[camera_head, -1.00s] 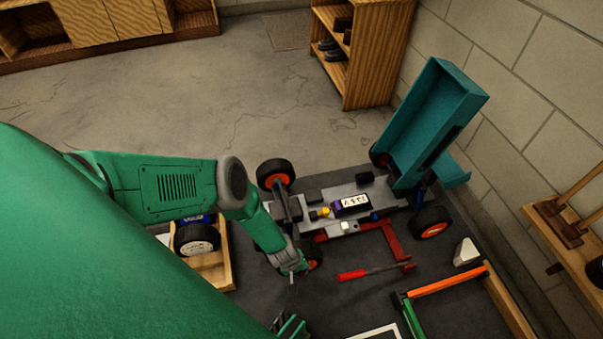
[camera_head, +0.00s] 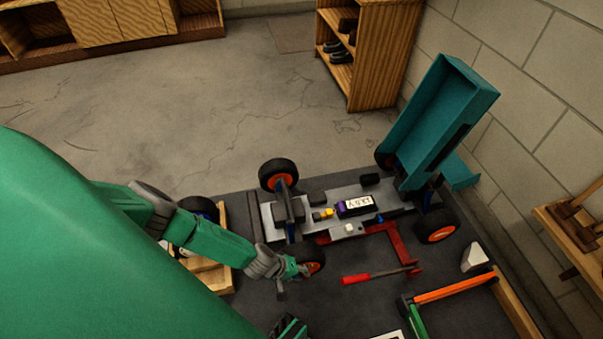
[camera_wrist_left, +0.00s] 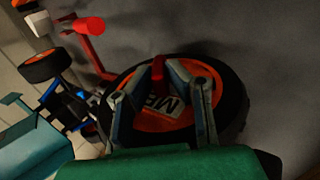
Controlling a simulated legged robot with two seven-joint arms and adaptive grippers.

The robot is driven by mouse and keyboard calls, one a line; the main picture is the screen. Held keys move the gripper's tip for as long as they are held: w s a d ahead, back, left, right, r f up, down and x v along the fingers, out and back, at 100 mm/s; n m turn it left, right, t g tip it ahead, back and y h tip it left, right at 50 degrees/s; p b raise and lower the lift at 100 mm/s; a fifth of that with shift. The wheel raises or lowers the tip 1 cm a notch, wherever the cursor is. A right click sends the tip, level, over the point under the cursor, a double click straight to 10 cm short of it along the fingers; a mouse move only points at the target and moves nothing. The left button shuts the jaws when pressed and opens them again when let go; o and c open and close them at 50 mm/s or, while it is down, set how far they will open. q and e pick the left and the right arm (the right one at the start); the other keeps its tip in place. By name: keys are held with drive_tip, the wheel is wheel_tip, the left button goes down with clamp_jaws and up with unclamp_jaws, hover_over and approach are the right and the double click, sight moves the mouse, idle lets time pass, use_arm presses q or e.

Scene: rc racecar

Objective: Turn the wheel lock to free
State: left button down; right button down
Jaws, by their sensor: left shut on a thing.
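The wheel lock (camera_wrist_left: 158,68) is a small red piece at the hub of a black wheel with an orange rim (camera_wrist_left: 180,120), in the left wrist view. My left gripper (camera_wrist_left: 162,72) is shut on it, one finger on each side. In the head view my left gripper (camera_head: 290,270) is at the car's near front wheel (camera_head: 315,257) and covers part of it; the lock is hidden there. The RC car (camera_head: 350,207) stands with its teal body shell (camera_head: 440,120) tipped up.
A red jack with a long handle (camera_head: 370,276) lies beside the car. A wooden tray (camera_head: 215,278) is left of the wheel. An orange and green frame (camera_head: 455,290) and a white wedge (camera_head: 473,256) are at the right. A wooden shelf (camera_head: 365,70) stands behind.

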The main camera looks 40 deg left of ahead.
use_arm(q)
drive_tip(key=shift+s+a+f, duration=0.15)
drive_tip(key=shift+a, duration=0.15)
drive_tip(key=c, duration=1.6)
unclamp_jaws()
drive_tip(key=shift+s, duration=0.1)
drive_tip(key=shift+o, duration=0.2)
drive_tip(key=shift+d, duration=0.15)
drive_tip(key=v, duration=1.1)
drive_tip(key=shift+s+a+r, duration=0.2)
drive_tip(key=shift+a+r, duration=0.05)
drive_tip(key=shift+r, duration=0.05)
